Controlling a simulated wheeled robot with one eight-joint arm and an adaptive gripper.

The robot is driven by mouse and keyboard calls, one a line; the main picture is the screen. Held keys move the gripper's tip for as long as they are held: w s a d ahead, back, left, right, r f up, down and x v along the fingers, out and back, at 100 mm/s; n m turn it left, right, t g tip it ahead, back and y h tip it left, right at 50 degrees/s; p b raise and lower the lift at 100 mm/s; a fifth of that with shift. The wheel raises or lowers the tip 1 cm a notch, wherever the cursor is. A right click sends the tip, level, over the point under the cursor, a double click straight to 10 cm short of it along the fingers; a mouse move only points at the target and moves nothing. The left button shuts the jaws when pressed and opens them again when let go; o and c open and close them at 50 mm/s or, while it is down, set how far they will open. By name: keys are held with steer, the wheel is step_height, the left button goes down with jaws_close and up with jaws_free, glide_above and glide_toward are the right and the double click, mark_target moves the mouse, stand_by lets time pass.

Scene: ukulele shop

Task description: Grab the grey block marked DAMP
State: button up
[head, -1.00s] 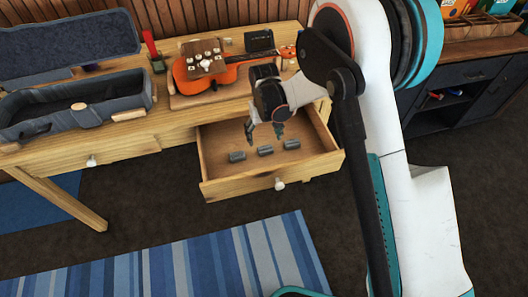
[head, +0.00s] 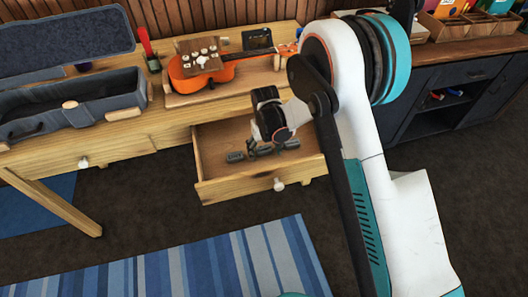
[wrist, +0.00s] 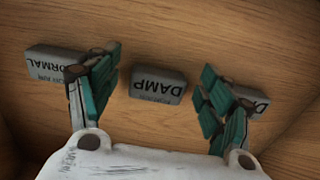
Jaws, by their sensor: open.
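The grey block marked DAMP (wrist: 157,86) lies on the wooden drawer floor, its lettering upside down in the wrist view. My gripper (wrist: 160,72) is open, with one teal-padded finger on each side of the block and visible gaps to both. In the head view my gripper (head: 266,149) is down inside the open drawer (head: 240,190) and mostly covers the middle block.
Two grey blocks flank my gripper closely in the head view, at left (head: 236,156) and right (head: 291,143). The drawer walls surround them. On the bench above are an orange ukulele (head: 215,67) and an open dark case (head: 40,122).

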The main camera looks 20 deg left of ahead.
steer(key=shift+c, duration=0.5)
steer(key=c, duration=1)
steer(key=shift+r, duration=0.15)
